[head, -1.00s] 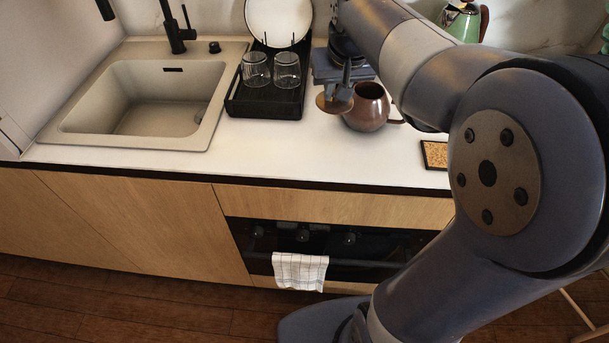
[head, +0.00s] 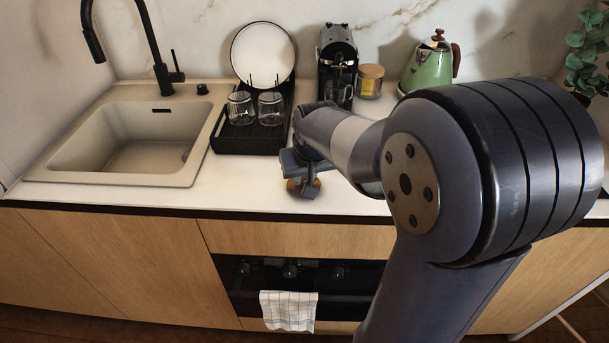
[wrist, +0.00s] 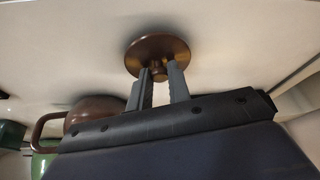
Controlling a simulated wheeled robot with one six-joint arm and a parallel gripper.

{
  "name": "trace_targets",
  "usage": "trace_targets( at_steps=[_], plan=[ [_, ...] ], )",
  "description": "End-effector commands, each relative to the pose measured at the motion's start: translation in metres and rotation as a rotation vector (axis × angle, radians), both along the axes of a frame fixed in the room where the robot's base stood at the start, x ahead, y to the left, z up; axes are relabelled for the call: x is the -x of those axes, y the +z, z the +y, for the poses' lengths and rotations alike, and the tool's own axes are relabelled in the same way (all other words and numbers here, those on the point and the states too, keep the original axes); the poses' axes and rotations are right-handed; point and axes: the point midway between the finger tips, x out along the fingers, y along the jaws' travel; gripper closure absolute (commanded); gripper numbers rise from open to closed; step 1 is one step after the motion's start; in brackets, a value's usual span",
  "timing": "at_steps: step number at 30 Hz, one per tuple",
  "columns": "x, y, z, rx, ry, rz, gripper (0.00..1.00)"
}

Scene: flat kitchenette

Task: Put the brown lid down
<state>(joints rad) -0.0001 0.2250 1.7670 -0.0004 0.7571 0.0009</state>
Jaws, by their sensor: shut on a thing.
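My gripper (head: 306,181) is low over the front part of the white counter, right of and in front of the drying rack. In the wrist view its two fingers (wrist: 163,82) are shut on the knob of the brown lid (wrist: 158,53). The lid is a round coppery disc; part of it shows under the gripper in the head view (head: 294,187). I cannot tell whether the lid touches the counter. The brown pot (wrist: 98,108) with its loop handle shows at the lower left of the wrist view; my arm hides it in the head view.
A black drying rack (head: 250,140) holds two glasses and a white plate. Left of it is the sink (head: 100,181). A coffee machine (head: 337,60), a jar (head: 370,81) and a green kettle (head: 431,67) stand at the back. Counter left of my gripper is bare.

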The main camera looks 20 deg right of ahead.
Motion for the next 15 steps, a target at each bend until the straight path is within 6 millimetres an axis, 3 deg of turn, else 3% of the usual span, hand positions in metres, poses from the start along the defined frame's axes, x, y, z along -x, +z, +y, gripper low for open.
trace_targets(
  at_steps=[10, 11, 15],
  plan=[
    [-0.0001, -0.0043, 0.0000, 0.000, 0.000, -0.001, 1.00],
    [-0.0001, -0.0034, 0.0000, 0.000, 0.000, -0.001, 0.80],
    [-0.0001, -0.0029, 0.0000, 0.000, 0.000, -0.001, 0.69]
  ],
)
